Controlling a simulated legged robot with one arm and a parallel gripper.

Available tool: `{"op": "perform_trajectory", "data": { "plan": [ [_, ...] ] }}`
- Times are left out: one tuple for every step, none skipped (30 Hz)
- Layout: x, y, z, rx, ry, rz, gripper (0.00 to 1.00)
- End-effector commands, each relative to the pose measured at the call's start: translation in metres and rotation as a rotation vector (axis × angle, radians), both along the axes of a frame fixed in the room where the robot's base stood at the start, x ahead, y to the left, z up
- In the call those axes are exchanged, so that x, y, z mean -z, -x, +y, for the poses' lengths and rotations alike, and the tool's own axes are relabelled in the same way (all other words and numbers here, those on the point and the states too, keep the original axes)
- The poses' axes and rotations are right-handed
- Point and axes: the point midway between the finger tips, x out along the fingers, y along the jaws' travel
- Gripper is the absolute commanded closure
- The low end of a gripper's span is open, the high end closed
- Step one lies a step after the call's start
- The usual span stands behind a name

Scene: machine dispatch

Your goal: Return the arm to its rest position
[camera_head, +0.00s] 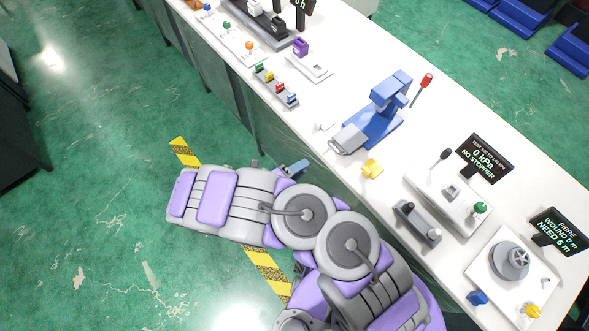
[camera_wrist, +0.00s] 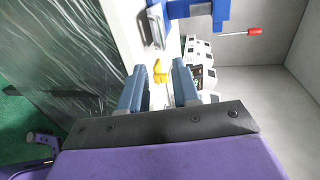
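My arm, purple and grey, is folded at the lower middle of the head view, over the floor beside the bench. My gripper (camera_head: 293,168) shows as a small blue-grey end near the bench's front edge. In the wrist view my gripper (camera_wrist: 157,80) has its two blue-grey fingers apart, with nothing held between them. A small yellow piece (camera_wrist: 160,71) shows beyond the gap between the fingers. In the head view a yellow piece (camera_head: 372,168) lies on the bench, apart from my gripper.
The white bench (camera_head: 345,95) runs diagonally along my right. A blue press (camera_head: 388,105) with a red-knobbed lever, a pressure station (camera_head: 450,195) and a fibre winder (camera_head: 512,262) stand on it. Green floor (camera_head: 90,200) with yellow-black tape (camera_head: 265,270) is open at the left.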

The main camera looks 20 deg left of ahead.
Motion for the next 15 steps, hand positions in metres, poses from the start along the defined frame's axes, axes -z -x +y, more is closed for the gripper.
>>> {"op": "perform_trajectory", "data": {
  "plan": [
    [-0.0018,0.0050,0.0038,-0.001,-0.001,0.001,0.69],
    [-0.0022,0.0071,0.0051,-0.001,-0.001,0.001,0.69],
    [-0.0027,0.0095,0.0067,-0.001,-0.001,0.001,0.69],
    [-0.0029,0.0110,0.0078,-0.001,-0.001,0.002,0.69],
    [-0.0030,0.0123,0.0084,-0.001,0.000,0.002,0.69],
    [-0.0032,0.0135,0.0090,0.000,-0.001,0.002,0.69],
    [-0.0032,0.0141,0.0092,0.000,-0.001,0.002,0.69],
    [-0.0032,0.0145,0.0093,0.001,-0.001,0.002,0.69],
    [-0.0031,0.0147,0.0094,0.001,-0.001,0.002,0.69],
    [-0.0031,0.0147,0.0094,0.001,-0.001,0.002,0.69],
    [-0.0030,0.0146,0.0093,0.001,-0.001,0.002,0.69],
    [-0.0030,0.0146,0.0093,0.001,-0.001,0.003,0.69],
    [-0.0029,0.0145,0.0094,0.001,-0.001,0.003,0.69],
    [-0.0030,0.0144,0.0093,0.001,-0.001,0.003,0.69],
    [-0.0030,0.0144,0.0093,0.001,-0.001,0.003,0.69]
  ]
}}
